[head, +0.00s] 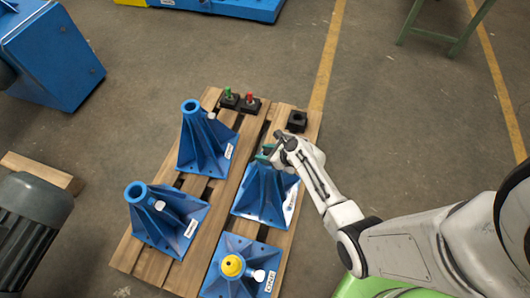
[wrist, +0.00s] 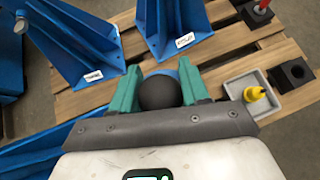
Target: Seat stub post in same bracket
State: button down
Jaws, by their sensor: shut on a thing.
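My gripper (head: 268,152) is over the top of the middle-right blue bracket (head: 262,199). In the wrist view, its green fingers (wrist: 158,88) are shut on a dark round-ended piece (wrist: 159,93); I cannot tell whether this is the stub post. Its lower part is hidden, as is the bracket's socket, so I cannot tell whether the piece is in it. A yellow-topped post (head: 232,265) sits in the front bracket (head: 213,281). The back-left bracket (head: 194,143) and front-left bracket (head: 160,225) have open round sockets.
The brackets stand on a wooden pallet (head: 157,270). Black blocks with a green post (head: 228,93) and a red post (head: 249,98) stand at its back, near an empty black block (head: 297,121). In the wrist view, a grey tray (wrist: 231,87) holds a small yellow part (wrist: 254,93).

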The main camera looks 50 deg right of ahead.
jog(key=c, duration=0.9)
grip_release()
jog(key=shift+w+d+r, duration=0.1)
jog(key=shift+r, duration=0.05)
jog(key=o, duration=0.4)
jog(key=shift+s+f, duration=0.2)
jog(key=shift+f, duration=0.1)
jog(key=p+v, duration=0.2)
jog(key=v, duration=0.9)
jog(key=shift+w+r+p, duration=0.15)
jog(key=shift+w+p, duration=0.05)
jog(key=shift+p, duration=0.1)
